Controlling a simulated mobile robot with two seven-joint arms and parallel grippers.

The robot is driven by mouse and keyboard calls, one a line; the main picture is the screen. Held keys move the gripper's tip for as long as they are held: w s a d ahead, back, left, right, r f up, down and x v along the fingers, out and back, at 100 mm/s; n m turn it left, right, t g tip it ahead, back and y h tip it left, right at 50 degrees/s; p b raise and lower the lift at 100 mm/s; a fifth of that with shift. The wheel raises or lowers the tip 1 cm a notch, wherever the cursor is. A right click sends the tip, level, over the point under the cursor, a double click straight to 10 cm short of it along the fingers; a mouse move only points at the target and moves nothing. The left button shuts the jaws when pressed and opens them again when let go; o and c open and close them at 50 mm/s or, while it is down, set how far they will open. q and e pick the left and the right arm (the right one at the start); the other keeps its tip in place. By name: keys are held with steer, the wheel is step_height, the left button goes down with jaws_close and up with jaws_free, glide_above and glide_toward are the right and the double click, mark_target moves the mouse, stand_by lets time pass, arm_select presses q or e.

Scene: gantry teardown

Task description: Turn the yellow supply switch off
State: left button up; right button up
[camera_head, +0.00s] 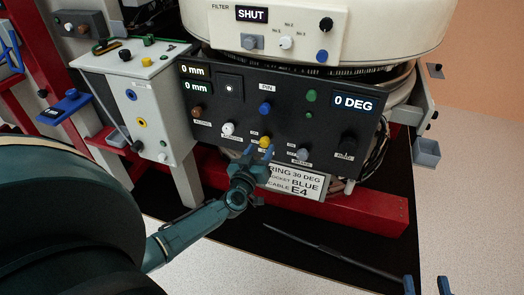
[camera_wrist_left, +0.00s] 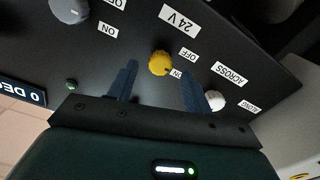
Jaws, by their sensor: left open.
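The yellow supply switch (camera_head: 265,142) is a small round knob on the black control panel (camera_head: 225,123). In the left wrist view the yellow switch (camera_wrist_left: 159,63) sits by a "24 V" label, with OFF and ON labels beside it. I cannot tell which label it points to. My left gripper (camera_head: 258,153) is open in front of the switch. In the left wrist view its fingers (camera_wrist_left: 158,80) stand apart on either side of the knob, with nothing seen between them touching it. My right gripper (camera_head: 426,284) shows only its two separated fingertips at the bottom right edge.
A white knob (camera_head: 228,128), a blue knob (camera_head: 265,108) and a grey knob (camera_head: 302,153) surround the switch closely. A white placard (camera_head: 298,182) hangs just below the panel. A grey box (camera_head: 140,100) with knobs stands to the left.

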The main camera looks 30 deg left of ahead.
mark_target(265, 142)
arm_select(q)
steer(key=shift+b+x, duration=0.3)
steer(key=shift+x, duration=1.05)
steer(key=shift+c, duration=0.3)
steer(key=c, duration=0.9)
